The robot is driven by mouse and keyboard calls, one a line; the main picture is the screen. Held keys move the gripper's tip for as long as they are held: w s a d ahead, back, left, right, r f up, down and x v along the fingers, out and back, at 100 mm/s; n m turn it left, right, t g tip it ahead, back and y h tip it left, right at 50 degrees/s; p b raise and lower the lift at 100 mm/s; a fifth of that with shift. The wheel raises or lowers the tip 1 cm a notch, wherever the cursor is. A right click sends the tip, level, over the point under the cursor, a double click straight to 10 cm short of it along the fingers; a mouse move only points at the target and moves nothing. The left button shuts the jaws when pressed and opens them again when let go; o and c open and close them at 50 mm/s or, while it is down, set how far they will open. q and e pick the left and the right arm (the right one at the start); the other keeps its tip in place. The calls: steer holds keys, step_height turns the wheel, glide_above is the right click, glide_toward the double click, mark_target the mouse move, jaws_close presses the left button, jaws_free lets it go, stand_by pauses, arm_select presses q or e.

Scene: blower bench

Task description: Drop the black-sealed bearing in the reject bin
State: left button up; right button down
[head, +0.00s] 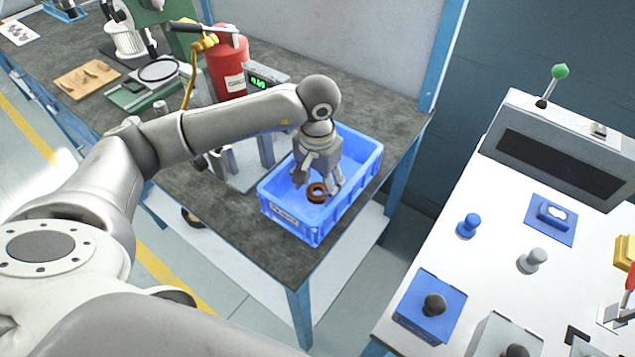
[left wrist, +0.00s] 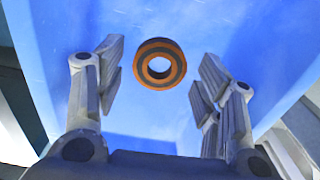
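The bearing, a copper-orange ring with a dark band around its hole, shows inside the blue bin (head: 362,148) in the head view (head: 317,193). It also shows in the left wrist view (left wrist: 160,63), beyond my fingertips, with clear gaps to both sides. I cannot tell whether it rests on the bin floor or is just above it. My left gripper (head: 318,186) points down into the bin. Its fingers are spread and hold nothing in the left wrist view (left wrist: 160,90). My right gripper is not in view.
The bin stands at the bench corner (head: 400,140). A red fire extinguisher (head: 228,65) and a small green-digit display (head: 262,80) stand behind it to the left. A wooden board (head: 87,78) lies further left. A white control console (head: 480,270) is at the right, across a gap.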

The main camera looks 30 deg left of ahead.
arm_select(q)
step_height(320, 180, up, 12)
stand_by(0.8)
steer(key=shift+s+f, duration=0.1)
stand_by(0.4)
